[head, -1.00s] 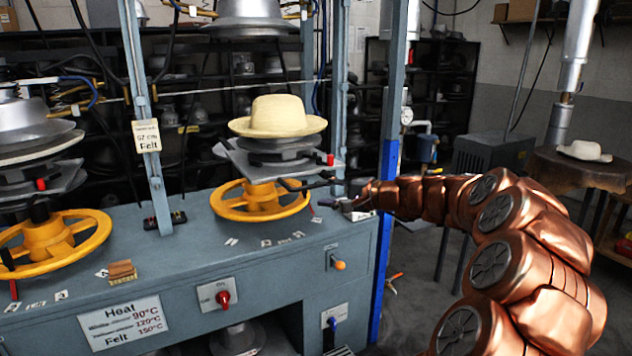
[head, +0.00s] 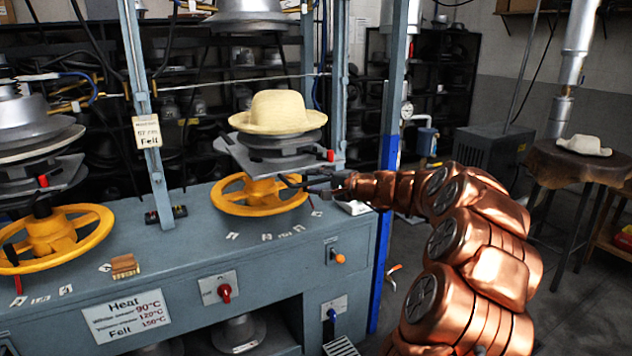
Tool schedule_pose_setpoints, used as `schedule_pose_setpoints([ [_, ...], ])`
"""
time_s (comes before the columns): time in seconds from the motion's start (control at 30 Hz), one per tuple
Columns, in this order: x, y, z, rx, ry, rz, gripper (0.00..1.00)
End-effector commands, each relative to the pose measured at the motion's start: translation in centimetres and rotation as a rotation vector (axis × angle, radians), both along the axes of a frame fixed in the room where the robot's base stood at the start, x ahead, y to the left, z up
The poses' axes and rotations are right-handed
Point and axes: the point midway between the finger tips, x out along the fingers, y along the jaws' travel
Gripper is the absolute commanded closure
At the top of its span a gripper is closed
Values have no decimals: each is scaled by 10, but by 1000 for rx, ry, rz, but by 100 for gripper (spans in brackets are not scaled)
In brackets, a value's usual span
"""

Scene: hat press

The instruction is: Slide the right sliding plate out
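The right sliding plate (head: 226,149) is a flat grey metal plate on the right press, above the yellow handwheel (head: 232,196). A red-tipped handle (head: 328,155) sticks out at its right side. A cream felt hat (head: 278,112) rests on the dark round block above the plate. My gripper (head: 288,181) is dark and small, at the right side of the wheel, below the plate and its red handle. It appears apart from the handle.
A blue-grey upright post (head: 392,110) stands close behind my copper arm. The left press has its own yellow wheel (head: 50,240). Open floor lies right of the bench.

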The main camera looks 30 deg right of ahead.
Motion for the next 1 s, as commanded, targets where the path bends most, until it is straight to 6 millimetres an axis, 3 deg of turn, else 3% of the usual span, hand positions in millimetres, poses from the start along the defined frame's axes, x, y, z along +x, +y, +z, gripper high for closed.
schedule_pose_setpoints([
  [0.17, 0, 0, 0, 0, 0, 0, 62],
  [0.53, 0, 0, 0, 0, 0, -1, 100],
  [1.0, 0, 0, -1, 0, 1, 0, 100],
])
